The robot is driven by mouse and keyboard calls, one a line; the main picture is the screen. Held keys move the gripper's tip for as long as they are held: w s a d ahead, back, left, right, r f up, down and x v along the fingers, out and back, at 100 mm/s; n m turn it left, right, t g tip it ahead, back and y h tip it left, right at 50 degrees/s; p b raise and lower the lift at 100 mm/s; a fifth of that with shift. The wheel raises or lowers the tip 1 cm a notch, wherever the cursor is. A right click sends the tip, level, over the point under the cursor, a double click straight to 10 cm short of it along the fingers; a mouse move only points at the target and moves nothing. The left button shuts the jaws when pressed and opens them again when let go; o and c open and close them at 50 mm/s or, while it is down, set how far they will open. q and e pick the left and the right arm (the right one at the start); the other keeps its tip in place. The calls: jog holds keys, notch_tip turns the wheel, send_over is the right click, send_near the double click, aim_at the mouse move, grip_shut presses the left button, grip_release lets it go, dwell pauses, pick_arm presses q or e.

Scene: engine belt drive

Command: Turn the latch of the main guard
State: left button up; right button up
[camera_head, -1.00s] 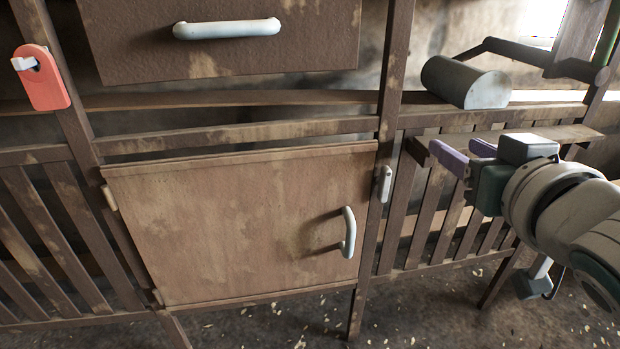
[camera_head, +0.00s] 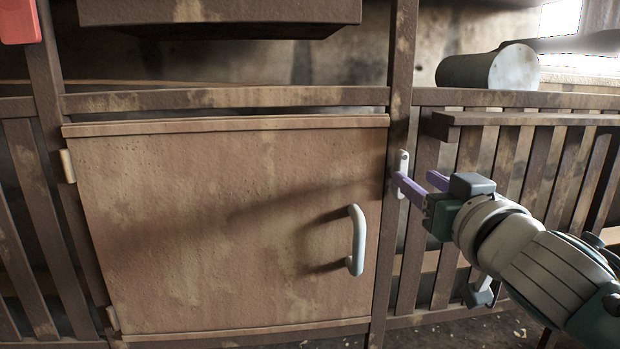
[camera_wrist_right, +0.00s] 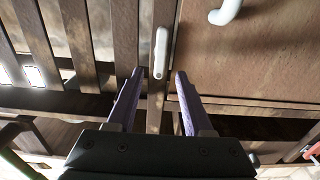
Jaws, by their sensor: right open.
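The main guard (camera_head: 220,220) is a worn brown panel with a pale handle (camera_head: 357,240) on its right side; it looks closed. The latch (camera_head: 402,172) is a small pale upright bar on the post just right of the guard. My right gripper (camera_head: 416,182) is open, with its purple fingers pointing at the latch. In the right wrist view the latch (camera_wrist_right: 161,52) stands beyond and between the two fingertips (camera_wrist_right: 158,75). Whether a finger touches it I cannot tell. My left gripper is not in view.
Slatted panels (camera_head: 490,170) stand right of the post, with a ledge (camera_head: 520,118) along their top. A grey cylinder (camera_head: 488,68) rests above them. A drawer-like box (camera_head: 220,12) overhangs the guard. A red tag (camera_head: 18,22) is at upper left.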

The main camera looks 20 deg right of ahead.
aim_at(404, 169)
jog(key=shift+b+x, duration=0.55)
jog(key=shift+x, duration=1.7)
grip_shut()
